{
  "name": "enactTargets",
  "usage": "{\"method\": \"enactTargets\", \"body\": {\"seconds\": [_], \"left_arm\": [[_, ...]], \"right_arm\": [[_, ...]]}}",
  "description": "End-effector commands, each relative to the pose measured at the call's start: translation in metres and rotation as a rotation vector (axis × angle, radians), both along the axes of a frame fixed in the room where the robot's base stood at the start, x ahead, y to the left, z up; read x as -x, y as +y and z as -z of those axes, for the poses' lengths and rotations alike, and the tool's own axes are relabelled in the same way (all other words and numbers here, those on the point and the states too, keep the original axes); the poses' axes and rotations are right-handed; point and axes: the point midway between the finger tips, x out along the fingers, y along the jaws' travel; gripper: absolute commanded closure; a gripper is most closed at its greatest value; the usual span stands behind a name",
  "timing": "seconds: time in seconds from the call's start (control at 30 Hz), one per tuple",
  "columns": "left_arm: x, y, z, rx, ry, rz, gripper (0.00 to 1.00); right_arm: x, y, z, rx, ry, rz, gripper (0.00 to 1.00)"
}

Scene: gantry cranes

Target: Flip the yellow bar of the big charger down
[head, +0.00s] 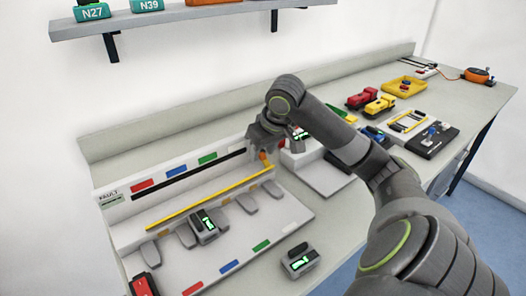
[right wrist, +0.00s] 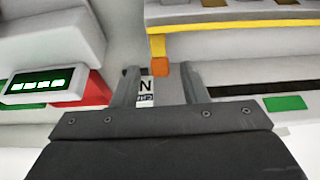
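The big charger (head: 291,217) is a long pale unit at the left of the bench, with a FAULT label on its back panel. Its yellow bar (head: 210,197) runs lengthwise above a row of grey slots. An orange end piece (head: 263,156) sits at the bar's right end; it also shows in the right wrist view (right wrist: 161,69). My right gripper (head: 264,147) is at this end. In the right wrist view its two fingers (right wrist: 161,75) stand apart, with the orange piece between their tips and no clear contact. My left gripper is not in view.
A battery pack (head: 207,226) with a green display sits in the charger; another (head: 299,261) lies at the front edge. A red-ended device (right wrist: 50,88) stands beside my right gripper. A shelf (head: 165,20) hangs above.

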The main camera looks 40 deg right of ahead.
Motion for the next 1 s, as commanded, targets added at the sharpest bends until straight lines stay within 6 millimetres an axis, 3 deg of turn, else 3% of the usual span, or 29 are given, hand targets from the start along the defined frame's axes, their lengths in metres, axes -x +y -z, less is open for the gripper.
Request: {"method": "enactTargets", "body": {"seconds": [0.3, 0.63, 1.0], "left_arm": [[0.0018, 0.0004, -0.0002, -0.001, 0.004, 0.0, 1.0], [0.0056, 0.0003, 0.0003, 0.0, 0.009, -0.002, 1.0], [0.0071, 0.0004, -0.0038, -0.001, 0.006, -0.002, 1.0]], "right_arm": [[-0.0011, 0.0, 0.0029, 0.0, 0.0, 0.0, 0.6], [-0.0012, 0.0, 0.0025, 0.0, 0.0, 0.0, 1.0], [0.0021, -0.0004, 0.0004, 0.009, -0.05, 0.0, 1.0]]}}
